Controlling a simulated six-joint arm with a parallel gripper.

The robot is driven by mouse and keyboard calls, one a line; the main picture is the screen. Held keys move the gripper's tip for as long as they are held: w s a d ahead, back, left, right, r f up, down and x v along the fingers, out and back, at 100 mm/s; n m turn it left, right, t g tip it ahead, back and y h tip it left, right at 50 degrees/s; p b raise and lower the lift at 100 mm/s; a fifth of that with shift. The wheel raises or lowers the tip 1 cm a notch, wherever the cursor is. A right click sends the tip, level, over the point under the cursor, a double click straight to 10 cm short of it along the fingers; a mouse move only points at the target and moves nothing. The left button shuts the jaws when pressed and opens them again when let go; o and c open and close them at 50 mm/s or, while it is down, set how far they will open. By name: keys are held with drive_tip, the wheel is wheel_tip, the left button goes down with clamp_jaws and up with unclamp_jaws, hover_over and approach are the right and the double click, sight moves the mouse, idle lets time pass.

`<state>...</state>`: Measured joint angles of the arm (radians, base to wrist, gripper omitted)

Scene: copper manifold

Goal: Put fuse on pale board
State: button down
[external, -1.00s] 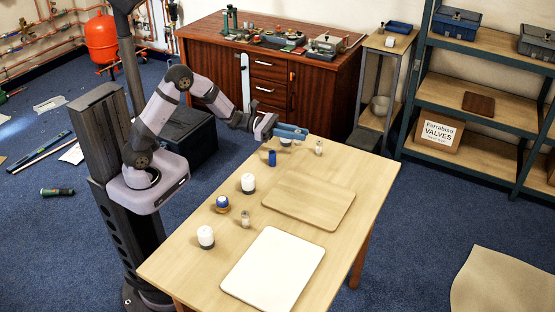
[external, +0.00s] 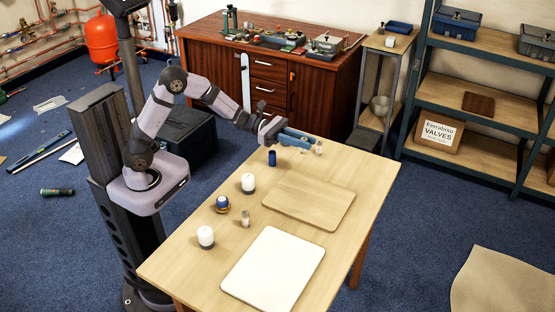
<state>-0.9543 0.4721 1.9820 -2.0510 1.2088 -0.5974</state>
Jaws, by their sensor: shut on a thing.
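My gripper (external: 312,142), with blue fingers, is low over the far end of the table. It is shut on a small pale cylinder with a greyish end (external: 318,149), which looks like a fuse and is partly hidden by the fingers. A similar small cylinder (external: 245,218) stands upright on the table left of the boards. The pale, cream-white board (external: 275,270) lies flat at the near end, empty. A tan wooden board (external: 309,201) lies beyond it, also empty.
Along the table's left side stand a blue cylinder (external: 272,158), a white-topped piece (external: 248,183), a blue-topped piece on a ring (external: 222,203) and another white-topped piece (external: 206,237). The table's (external: 367,185) right side is clear.

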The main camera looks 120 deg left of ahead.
drive_tip(key=w+d+r+m+h+b, duration=0.15)
drive_tip(key=w+d+h, duration=0.4)
drive_tip(key=d, duration=0.75)
drive_tip(key=y, duration=0.4)
hover_over(310, 198)
drive_tip(key=shift+n, duration=0.25)
drive_tip(key=shift+f+b, duration=0.35)
drive_tip(key=shift+f, duration=4.8)
drive_tip(key=shift+f+b, duration=0.25)
drive_tip(key=shift+b, duration=0.05)
drive_tip(key=c, duration=1.6)
unclamp_jaws()
drive_tip(key=shift+r, duration=0.1)
